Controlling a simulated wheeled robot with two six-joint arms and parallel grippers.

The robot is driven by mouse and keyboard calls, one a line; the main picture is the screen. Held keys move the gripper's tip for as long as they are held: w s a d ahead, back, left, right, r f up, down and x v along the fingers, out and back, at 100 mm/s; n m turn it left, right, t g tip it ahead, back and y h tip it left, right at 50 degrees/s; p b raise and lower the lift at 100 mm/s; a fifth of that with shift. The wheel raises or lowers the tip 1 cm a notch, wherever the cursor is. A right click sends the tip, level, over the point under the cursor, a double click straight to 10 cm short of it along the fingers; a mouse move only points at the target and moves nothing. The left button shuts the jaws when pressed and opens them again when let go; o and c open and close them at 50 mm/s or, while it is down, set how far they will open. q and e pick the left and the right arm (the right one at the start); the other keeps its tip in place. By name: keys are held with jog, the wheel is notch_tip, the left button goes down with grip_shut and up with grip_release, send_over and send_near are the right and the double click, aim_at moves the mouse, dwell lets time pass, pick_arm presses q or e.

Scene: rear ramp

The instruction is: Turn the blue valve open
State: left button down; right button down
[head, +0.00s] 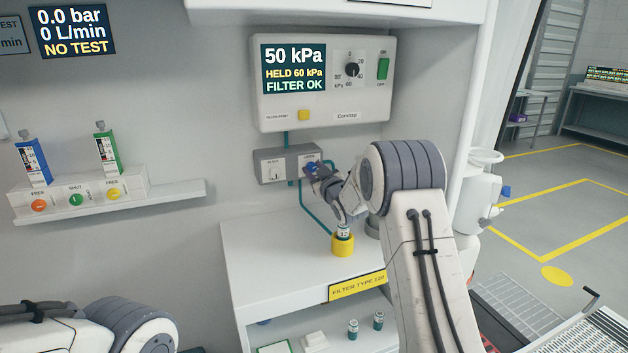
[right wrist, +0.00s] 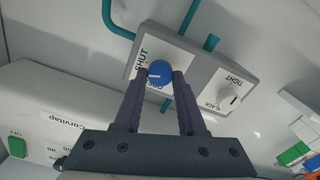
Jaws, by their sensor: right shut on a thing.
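The blue valve (right wrist: 159,73) is a round knob on a grey plate (right wrist: 146,52) on the wall, below the display unit. The plate also carries a white knob (right wrist: 234,97) marked SLACK and TIGHT. My right gripper (right wrist: 162,76) is shut on the blue valve, with one finger on each side of it. SHUT shows beside the valve; the OPEN label is partly covered by a finger. In the head view the valve (head: 311,165) is mostly hidden by the right gripper (head: 314,170). My left gripper is out of view.
The display unit (head: 380,115) above reads 50 kPa, HELD 60 kPa, FILTER OK. Below stands a white cabinet (head: 265,250) with a filter in a yellow holder (head: 343,245). A teal pipe (head: 318,218) runs down beside it. A shelf (head: 110,205) with gauges is at left.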

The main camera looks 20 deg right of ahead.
jog(key=n+b, duration=0.3)
jog(key=b, duration=0.1)
jog(key=n+b, duration=0.8)
jog(key=b, duration=0.1)
jog(key=shift+a+f, duration=0.15)
jog(key=shift+f, duration=0.2)
jog(key=shift+r+n+b, duration=0.15)
jog(key=shift+n+b, duration=1.15)
jog(key=shift+n, duration=0.1)
jog(key=c, duration=0.5)
grip_release()
